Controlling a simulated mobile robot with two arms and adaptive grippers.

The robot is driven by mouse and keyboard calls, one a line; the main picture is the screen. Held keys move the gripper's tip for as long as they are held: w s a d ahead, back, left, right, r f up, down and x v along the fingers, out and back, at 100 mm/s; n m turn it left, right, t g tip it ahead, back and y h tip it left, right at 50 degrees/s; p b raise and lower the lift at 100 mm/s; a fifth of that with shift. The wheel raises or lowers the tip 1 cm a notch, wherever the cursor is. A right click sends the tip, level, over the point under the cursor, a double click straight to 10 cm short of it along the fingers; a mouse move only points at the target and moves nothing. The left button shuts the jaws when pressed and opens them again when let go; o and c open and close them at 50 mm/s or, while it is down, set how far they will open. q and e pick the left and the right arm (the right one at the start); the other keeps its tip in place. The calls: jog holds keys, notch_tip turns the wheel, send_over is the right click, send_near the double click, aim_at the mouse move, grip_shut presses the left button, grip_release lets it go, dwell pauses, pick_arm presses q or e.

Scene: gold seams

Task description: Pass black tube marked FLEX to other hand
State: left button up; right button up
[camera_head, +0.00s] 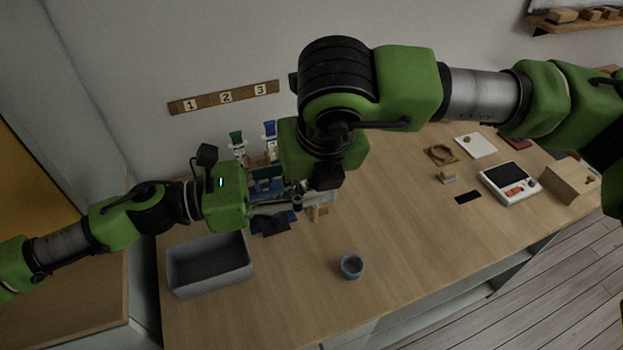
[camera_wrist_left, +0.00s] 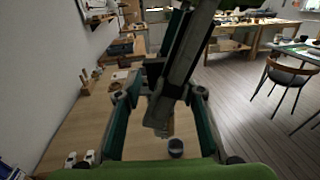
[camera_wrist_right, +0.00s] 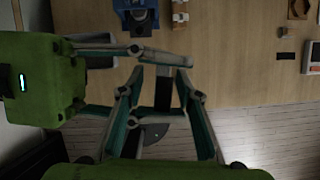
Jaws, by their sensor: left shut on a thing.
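The black tube (camera_wrist_right: 163,92) shows in the right wrist view as a short dark upright piece. Its FLEX marking cannot be read. My left gripper (camera_wrist_right: 188,61) reaches across from the left in that view, shut on the tube near its far end. My right gripper (camera_wrist_right: 162,80) has its fingers on either side of the tube, apart, with gaps showing beside it. In the head view my left gripper (camera_head: 290,196) and right gripper (camera_head: 322,186) meet above the table, and my arms hide the tube. In the left wrist view the right gripper's fingers cross in front.
A grey bin (camera_head: 210,268) stands at the table's left front. A small grey cup (camera_head: 352,266) stands at the front middle. A blue stand (camera_head: 270,222) lies below the grippers. A white device (camera_head: 510,184) and a wooden box (camera_head: 571,181) are at the right.

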grip_shut()
pick_arm(q)
jog(key=o, duration=1.1)
jog(key=shift+o, duration=0.2)
jog(key=shift+a, duration=0.1)
